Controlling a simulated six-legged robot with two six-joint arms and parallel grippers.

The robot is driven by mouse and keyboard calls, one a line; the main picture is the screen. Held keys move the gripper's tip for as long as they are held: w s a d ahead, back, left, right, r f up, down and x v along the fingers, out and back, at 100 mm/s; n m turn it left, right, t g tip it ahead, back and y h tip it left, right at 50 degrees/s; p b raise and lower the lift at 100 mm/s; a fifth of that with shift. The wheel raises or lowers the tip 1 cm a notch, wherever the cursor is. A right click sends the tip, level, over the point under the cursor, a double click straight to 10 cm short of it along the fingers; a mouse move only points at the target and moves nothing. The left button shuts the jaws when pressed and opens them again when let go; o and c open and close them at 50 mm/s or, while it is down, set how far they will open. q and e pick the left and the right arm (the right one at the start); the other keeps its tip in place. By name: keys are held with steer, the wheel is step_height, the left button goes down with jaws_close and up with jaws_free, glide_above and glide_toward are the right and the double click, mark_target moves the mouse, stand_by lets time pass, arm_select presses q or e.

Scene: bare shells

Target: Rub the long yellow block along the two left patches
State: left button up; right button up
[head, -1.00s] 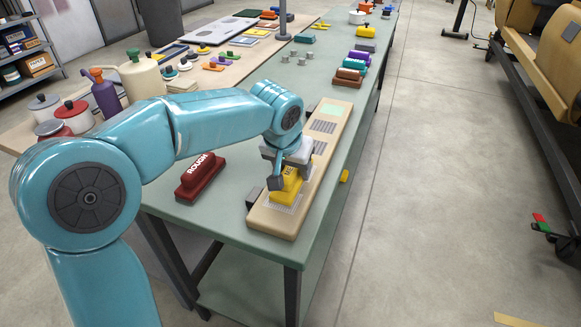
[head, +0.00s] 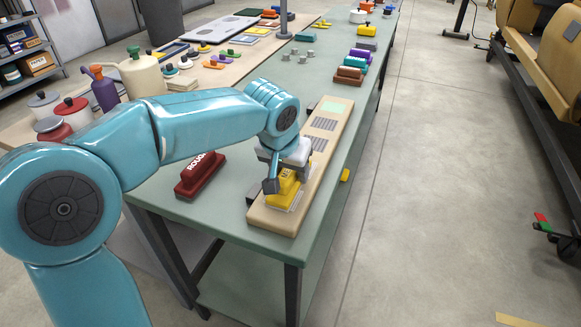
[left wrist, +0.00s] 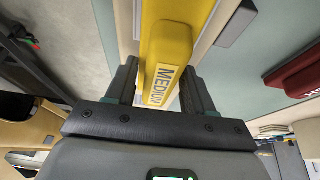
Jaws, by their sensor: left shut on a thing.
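The long yellow block (head: 284,187) is at the near end of a tan board (head: 266,221); it reads MEDIUM in the left wrist view (left wrist: 170,50). My left gripper (head: 284,172) is shut on it from above. The block is over the nearest patch (head: 297,201), covering most of it; I cannot tell whether it touches. Farther along the board are two grey patches, one close to the gripper (head: 318,144) and one beyond it (head: 325,124), then a pale green patch (head: 335,107) at the far end. My right gripper is out of view.
A dark red ROUGH block (head: 201,176) lies left of the board on the green table (head: 232,215). Brown, purple and teal blocks (head: 354,68) stand farther back. Grey cylinders (head: 298,55) stand behind the board.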

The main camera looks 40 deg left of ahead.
arm_select(q)
steer(key=shift+w, duration=0.3)
steer(key=shift+w+a, duration=0.15)
steer(key=shift+w, duration=0.15)
step_height(320, 180, up, 7)
steer(key=p, duration=0.6)
steer(key=shift+r, duration=0.1)
